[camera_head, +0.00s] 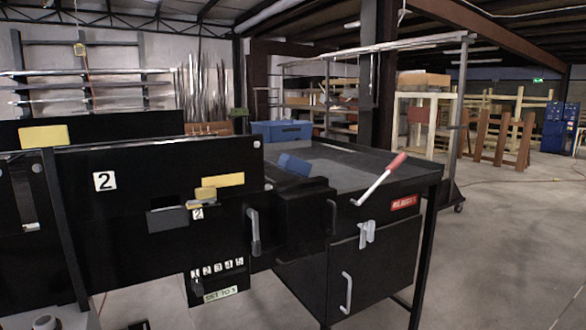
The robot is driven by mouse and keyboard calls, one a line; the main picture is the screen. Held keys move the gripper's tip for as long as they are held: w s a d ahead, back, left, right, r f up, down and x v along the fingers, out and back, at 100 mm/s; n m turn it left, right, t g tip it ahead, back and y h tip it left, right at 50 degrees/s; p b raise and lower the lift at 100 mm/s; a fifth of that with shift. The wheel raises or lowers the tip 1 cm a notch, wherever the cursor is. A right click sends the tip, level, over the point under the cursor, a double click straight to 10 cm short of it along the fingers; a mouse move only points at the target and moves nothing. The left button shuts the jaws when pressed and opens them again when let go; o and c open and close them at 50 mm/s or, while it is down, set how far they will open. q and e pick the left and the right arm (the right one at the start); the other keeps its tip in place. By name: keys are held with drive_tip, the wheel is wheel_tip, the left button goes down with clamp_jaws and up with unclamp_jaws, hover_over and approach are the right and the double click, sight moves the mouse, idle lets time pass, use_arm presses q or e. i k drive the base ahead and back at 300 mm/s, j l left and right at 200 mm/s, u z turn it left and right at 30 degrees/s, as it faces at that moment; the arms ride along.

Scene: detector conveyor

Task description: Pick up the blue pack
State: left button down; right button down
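A small blue pack (293,164) shows as a tilted blue block at the near left edge of the dark table, just above a black housing. Its lower part is hidden behind the housing. I see neither of my grippers clearly in the head view, and nothing is seen holding the pack.
A black machine panel (120,240) with number labels and yellow blocks fills the left front. The dark table (345,165) carries a blue bin (281,131) at its back and a red-handled lever (380,178) on its right. Open floor (500,250) lies to the right.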

sight(295, 165)
drive_tip(key=i+l+z, duration=1.45)
drive_tip(key=i, duration=0.55)
drive_tip(key=i+l+z, duration=0.1)
drive_tip(key=i+z, duration=0.15)
drive_tip(key=i, duration=0.5)
drive_tip(key=i+u, duration=0.25)
drive_tip(key=i, duration=0.75)
drive_tip(key=i+l+u, duration=0.1)
drive_tip(key=i+u, duration=0.2)
drive_tip(key=i, duration=0.7)
drive_tip(key=i+j+u, duration=0.1)
drive_tip(key=i+u, duration=0.55)
drive_tip(key=u, duration=0.15)
drive_tip(key=i+l+u, duration=0.1)
drive_tip(key=i+u, duration=0.3)
drive_tip(key=i+l+u, duration=0.2)
drive_tip(key=u, duration=0.2)
drive_tip(key=i+u, duration=0.3)
drive_tip(key=u, duration=0.15)
drive_tip(key=i+u, duration=0.25)
drive_tip(key=u, duration=0.2)
drive_tip(key=i+l+u, duration=0.15)
drive_tip(key=i+u, duration=0.25)
drive_tip(key=i+l+u, duration=0.1)
drive_tip(key=l+u, duration=0.15)
drive_tip(key=u, duration=0.2)
drive_tip(key=i+l+u, duration=0.2)
drive_tip(key=u, duration=0.25)
drive_tip(key=l, duration=0.1)
